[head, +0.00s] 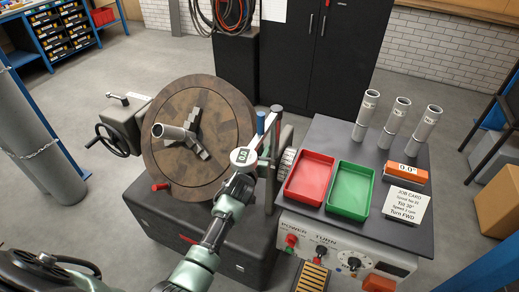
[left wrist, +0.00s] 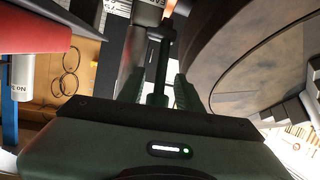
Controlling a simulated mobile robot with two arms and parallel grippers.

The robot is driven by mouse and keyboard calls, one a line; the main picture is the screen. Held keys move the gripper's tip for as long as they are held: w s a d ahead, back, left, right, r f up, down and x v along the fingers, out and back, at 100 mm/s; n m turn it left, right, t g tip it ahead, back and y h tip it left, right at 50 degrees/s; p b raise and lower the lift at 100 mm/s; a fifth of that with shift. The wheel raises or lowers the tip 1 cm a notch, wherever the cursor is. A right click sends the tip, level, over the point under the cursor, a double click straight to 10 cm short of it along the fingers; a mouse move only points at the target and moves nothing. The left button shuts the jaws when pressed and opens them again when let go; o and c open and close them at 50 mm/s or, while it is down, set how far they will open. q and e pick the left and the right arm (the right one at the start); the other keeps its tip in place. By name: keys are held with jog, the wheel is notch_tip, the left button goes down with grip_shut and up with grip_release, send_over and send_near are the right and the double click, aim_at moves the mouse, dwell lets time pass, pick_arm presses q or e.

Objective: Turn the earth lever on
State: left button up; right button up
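I cannot read a label that marks either one as the earth lever. In the left wrist view the two fingers of the gripper (left wrist: 160,88) stand apart, with a dark upright bar (left wrist: 159,65) between or just beyond them. Contact with the bar cannot be made out. My own wrist hides the lower part of the bracket in the head view. My right gripper is not in view.
The round plate (head: 222,105) with its chuck jaws is close on the left. A dark bench (head: 318,135) on the right holds a red tray (head: 310,158), a green tray (head: 368,172), several grey tubes and a job card (head: 404,205). A control panel (head: 345,258) is on its front.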

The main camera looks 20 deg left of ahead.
pick_arm(q)
jog(key=a+b+v, duration=0.1)
jog(key=v, duration=0.6)
jog(key=shift+s+d, duration=0.4)
jog(key=shift+d, duration=0.15)
